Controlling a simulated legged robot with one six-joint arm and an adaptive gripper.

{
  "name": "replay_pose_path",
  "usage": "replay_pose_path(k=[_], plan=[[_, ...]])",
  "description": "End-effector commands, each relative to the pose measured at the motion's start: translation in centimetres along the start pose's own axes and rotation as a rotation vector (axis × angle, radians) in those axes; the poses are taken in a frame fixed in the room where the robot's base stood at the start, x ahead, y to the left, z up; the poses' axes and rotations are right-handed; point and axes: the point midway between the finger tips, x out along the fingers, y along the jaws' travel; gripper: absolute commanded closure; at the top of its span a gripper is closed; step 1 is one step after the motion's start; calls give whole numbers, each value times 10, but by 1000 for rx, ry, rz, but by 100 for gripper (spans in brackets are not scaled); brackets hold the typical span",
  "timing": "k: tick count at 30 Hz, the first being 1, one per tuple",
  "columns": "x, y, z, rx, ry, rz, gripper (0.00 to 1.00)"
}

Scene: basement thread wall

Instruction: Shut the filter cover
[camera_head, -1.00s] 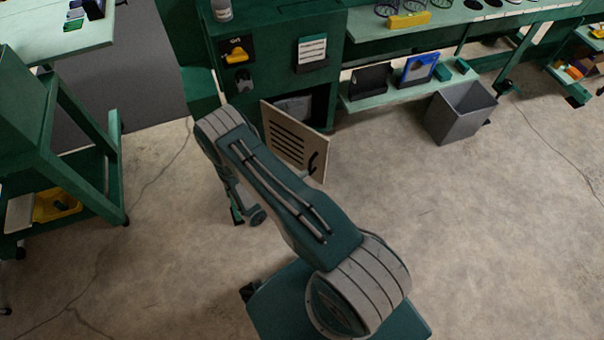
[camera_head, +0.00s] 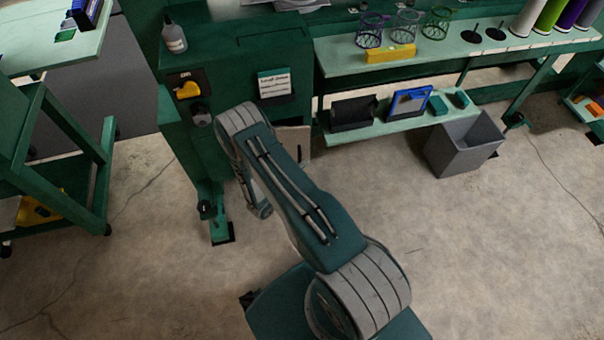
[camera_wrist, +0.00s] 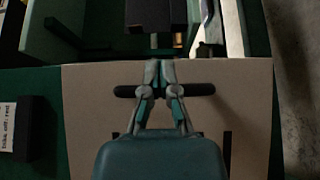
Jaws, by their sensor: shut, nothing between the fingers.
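The filter cover is a beige panel (camera_head: 296,141) low on the green cabinet's front, mostly hidden behind my arm in the head view. It looks swung in against the cabinet, but I cannot tell if it sits fully flush. In the wrist view the cover (camera_wrist: 245,105) fills the middle, with a black bar handle (camera_wrist: 201,89) across it. My gripper (camera_wrist: 160,66) is shut and empty, its fingers in front of the handle's middle. I cannot tell whether they touch the handle or panel. The gripper is hidden in the head view.
The green cabinet (camera_head: 228,135) carries a yellow switch (camera_head: 188,90) and a label card (camera_head: 273,85). A grey bin (camera_head: 462,145) stands to its right under shelves. A green cart (camera_head: 75,160) is at left.

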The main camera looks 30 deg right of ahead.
Motion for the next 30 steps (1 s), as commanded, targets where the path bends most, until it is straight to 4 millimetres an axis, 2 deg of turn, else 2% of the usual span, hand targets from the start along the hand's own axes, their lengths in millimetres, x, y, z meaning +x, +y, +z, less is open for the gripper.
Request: replay_pose_path(k=[3,10,30], plan=[[13,-1,-8,2,-2,-1,100],[28,-1,-19,1,-1,-3,100],[30,-2,-23,0,0,-4,100]])
